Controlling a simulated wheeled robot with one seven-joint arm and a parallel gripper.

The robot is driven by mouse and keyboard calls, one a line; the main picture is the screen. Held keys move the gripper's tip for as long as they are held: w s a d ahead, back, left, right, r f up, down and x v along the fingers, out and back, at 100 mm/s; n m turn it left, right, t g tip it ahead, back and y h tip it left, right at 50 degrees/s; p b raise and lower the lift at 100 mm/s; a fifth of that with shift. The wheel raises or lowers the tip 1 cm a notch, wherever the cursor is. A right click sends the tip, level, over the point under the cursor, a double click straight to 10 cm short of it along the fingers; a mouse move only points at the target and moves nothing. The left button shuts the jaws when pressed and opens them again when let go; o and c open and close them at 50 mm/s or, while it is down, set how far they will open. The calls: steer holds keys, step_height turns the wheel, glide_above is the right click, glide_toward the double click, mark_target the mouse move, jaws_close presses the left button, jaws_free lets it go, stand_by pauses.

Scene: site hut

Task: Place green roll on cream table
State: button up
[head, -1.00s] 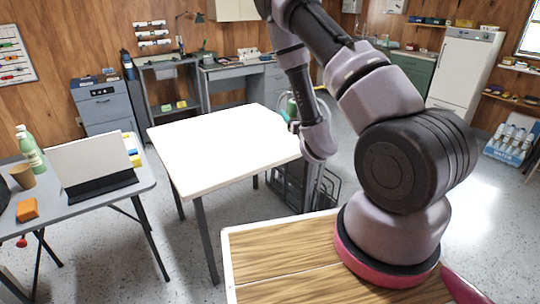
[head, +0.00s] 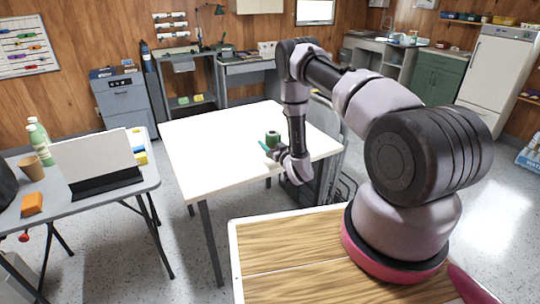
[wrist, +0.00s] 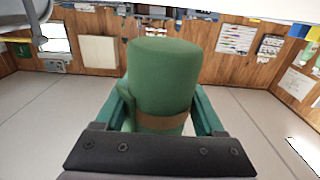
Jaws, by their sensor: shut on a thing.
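The green roll (head: 272,138) shows in the head view above the right part of the cream table (head: 205,140), near its right edge. My gripper (head: 267,148) is shut on it. In the wrist view the roll (wrist: 165,75) stands between the two teal fingers of my gripper (wrist: 160,112), with a brown band low on its side. I cannot tell whether the roll's underside touches the tabletop. My wrist hides part of the table's near right edge.
The cream table's top is otherwise bare. A grey folding table (head: 135,178) at left holds a white panel (head: 95,158), bottles, a cup and an orange block. A wood-topped surface (head: 290,255) is in front. A dark wire rack stands by the table's right side.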

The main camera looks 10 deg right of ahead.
steer(key=shift+f, duration=2.3)
steer(key=shift+f, duration=0.15)
steer(key=o, duration=1.5)
